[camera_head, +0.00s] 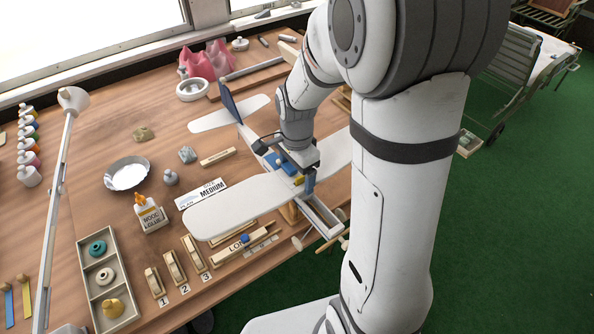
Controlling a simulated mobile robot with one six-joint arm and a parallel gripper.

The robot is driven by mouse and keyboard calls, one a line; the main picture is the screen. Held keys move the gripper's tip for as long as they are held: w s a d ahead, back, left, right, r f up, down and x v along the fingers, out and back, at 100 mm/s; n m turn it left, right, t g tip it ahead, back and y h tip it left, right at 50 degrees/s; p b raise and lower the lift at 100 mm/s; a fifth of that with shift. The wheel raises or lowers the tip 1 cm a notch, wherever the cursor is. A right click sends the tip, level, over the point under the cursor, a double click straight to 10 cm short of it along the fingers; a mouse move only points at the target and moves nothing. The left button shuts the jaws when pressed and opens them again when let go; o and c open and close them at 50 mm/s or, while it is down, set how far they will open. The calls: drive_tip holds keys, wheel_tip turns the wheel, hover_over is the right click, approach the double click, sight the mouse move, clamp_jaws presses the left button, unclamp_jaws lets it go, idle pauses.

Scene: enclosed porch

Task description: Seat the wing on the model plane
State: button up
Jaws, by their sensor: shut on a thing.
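The model plane (318,213) lies on the bench, with its blue tail fin (229,102) at the far left and its open nose frame near the front edge. The long white wing (235,207) reaches across the fuselage, left end towards me; its right end is partly behind my arm. My gripper (296,178) points down over the wing's middle, shut on it beside a yellow and blue part. Whether the wing touches the fuselage all along I cannot tell; the gripper hides the joint.
A wood glue bottle (150,214), a metal dish (127,173), a compartment tray (105,275) and numbered wooden blocks (175,266) stand left of the plane. A lamp (62,190) rises at the left.

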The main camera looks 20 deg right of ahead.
drive_tip(key=shift+f, duration=0.3)
drive_tip(key=o, duration=0.7)
drive_tip(key=shift+c, duration=0.2)
drive_tip(key=shift+r, duration=0.1)
drive_tip(key=shift+r+p, duration=2.5)
drive_tip(key=shift+r, duration=1)
